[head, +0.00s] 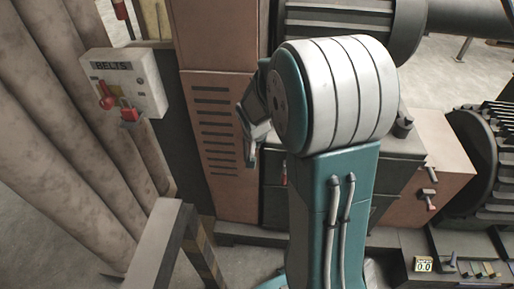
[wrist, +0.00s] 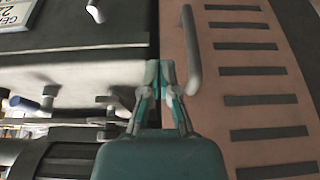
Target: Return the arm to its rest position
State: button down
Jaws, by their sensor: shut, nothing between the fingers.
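My gripper (wrist: 167,75) is shut and empty in the wrist view, its two fingertips together at the middle of the picture. It appears in front of the seam between a dark and pale machine face and a vented brown panel. I cannot tell how far it is from them. My arm's teal link rises from the bottom of the picture and bends at that joint.
A vented brown cabinet (head: 211,130) stands behind my gripper. A grey box labelled BELTS (head: 140,82) with red levers is at the left, beside tall brown columns. A grey frame (head: 160,240) stands front left. Dark machinery (head: 485,165) fills the right. A bar (wrist: 192,50) is close right of my fingertips.

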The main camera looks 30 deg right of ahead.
jog(key=s+a+r+n+t, duration=0.1)
jog(key=s+a+r+n, duration=0.2)
jog(key=s+a+r, duration=0.95)
jog(key=s+a+r+n+t+y, duration=0.1)
jog(key=s+a+r+n+y, duration=0.1)
jog(key=s, duration=0.7)
jog(key=shift+s+a+r+n, duration=0.15)
jog(key=shift+a+r+n, duration=0.15)
jog(key=shift+r+n, duration=0.75)
jog(key=shift+r, duration=0.1)
